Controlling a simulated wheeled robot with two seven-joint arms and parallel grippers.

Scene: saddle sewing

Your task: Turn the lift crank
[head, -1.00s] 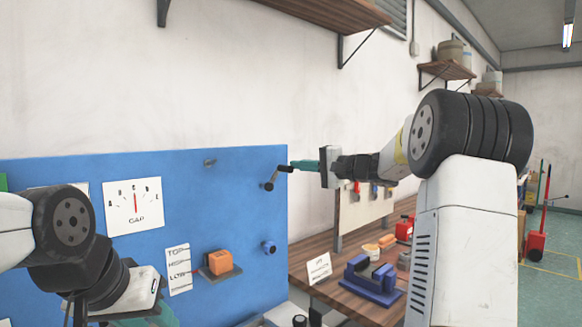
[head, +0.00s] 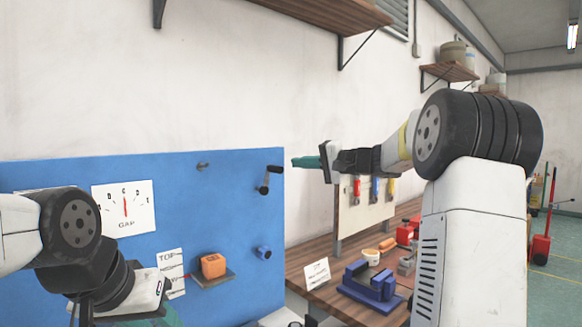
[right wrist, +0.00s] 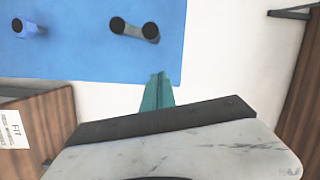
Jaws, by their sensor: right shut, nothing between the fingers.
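The lift crank (head: 268,179) is a dark arm with black round ends, near the right edge of the blue panel (head: 215,215). It also shows near the top of the right wrist view (right wrist: 134,28). My right gripper (head: 296,162) has teal fingers and is shut and empty, just right of the crank with a small gap. In the right wrist view its fingers (right wrist: 158,88) point toward the panel's edge, below the crank. My left gripper (head: 155,321) is at the bottom left, mostly cut off; its finger opening is hidden.
A gap dial card (head: 125,208), an orange block (head: 213,266) on a small ledge and a blue knob (head: 263,252) are on the panel. A wooden bench (head: 325,290) with a blue fixture (head: 370,282) and tools stands to the right. A shelf (head: 310,12) hangs above.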

